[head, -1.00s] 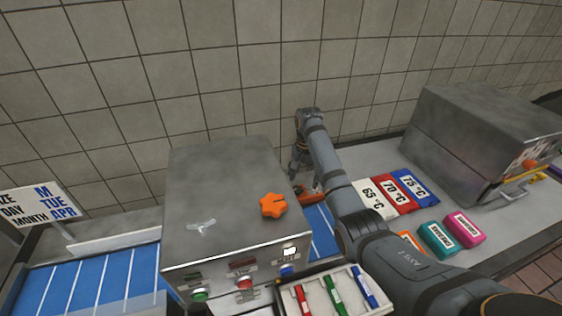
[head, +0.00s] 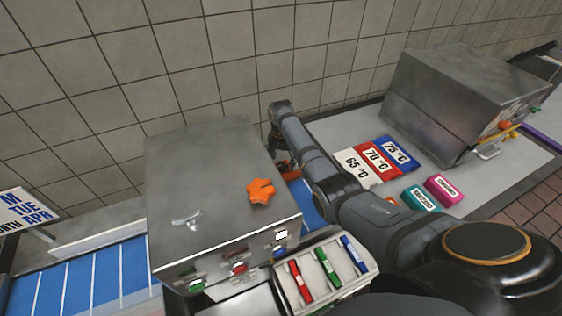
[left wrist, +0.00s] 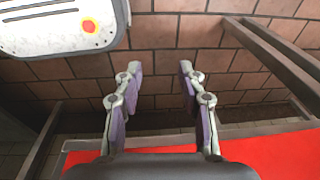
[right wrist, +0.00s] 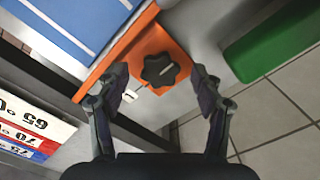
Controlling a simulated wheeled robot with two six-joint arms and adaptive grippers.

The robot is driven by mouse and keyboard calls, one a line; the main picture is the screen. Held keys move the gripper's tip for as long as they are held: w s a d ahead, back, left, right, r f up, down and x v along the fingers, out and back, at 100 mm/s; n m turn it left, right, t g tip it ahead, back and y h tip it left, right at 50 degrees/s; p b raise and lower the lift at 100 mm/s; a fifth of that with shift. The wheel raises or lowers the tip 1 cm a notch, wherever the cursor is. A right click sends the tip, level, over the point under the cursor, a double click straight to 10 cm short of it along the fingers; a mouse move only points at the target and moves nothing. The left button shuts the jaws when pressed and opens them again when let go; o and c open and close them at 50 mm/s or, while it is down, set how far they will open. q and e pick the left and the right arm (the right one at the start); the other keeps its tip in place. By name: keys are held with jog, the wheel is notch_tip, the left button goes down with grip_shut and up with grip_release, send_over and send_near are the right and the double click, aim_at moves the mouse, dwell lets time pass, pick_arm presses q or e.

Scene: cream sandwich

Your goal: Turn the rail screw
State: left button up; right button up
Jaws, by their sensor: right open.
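A black star-shaped knob (right wrist: 161,70), the likely rail screw, sits on an orange bracket (right wrist: 133,46) at the edge of the blue striped belt (right wrist: 65,22) in the right wrist view. My right gripper (right wrist: 160,84) is open, its fingers on either side of the knob with visible gaps. In the head view the right arm reaches down behind the steel machine, beside the orange bracket (head: 290,172); the knob cannot be made out there. My left gripper (left wrist: 159,78) is open and empty before a brick-tiled surface, away from the belt.
The steel machine (head: 205,150) carries an orange star knob (head: 260,191) on top. A tray (head: 318,240) holds red, green and blue markers. Temperature cards (head: 378,158) lie right of the arm, before a second steel box (head: 455,85).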

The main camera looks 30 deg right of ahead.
jog(key=shift+f, duration=0.3)
jog(key=c, duration=1.2)
pick_arm(q)
jog(key=shift+s, duration=0.9)
pick_arm(e)
jog(key=shift+o, duration=0.2)
pick_arm(q)
jog(key=shift+r, duration=0.1)
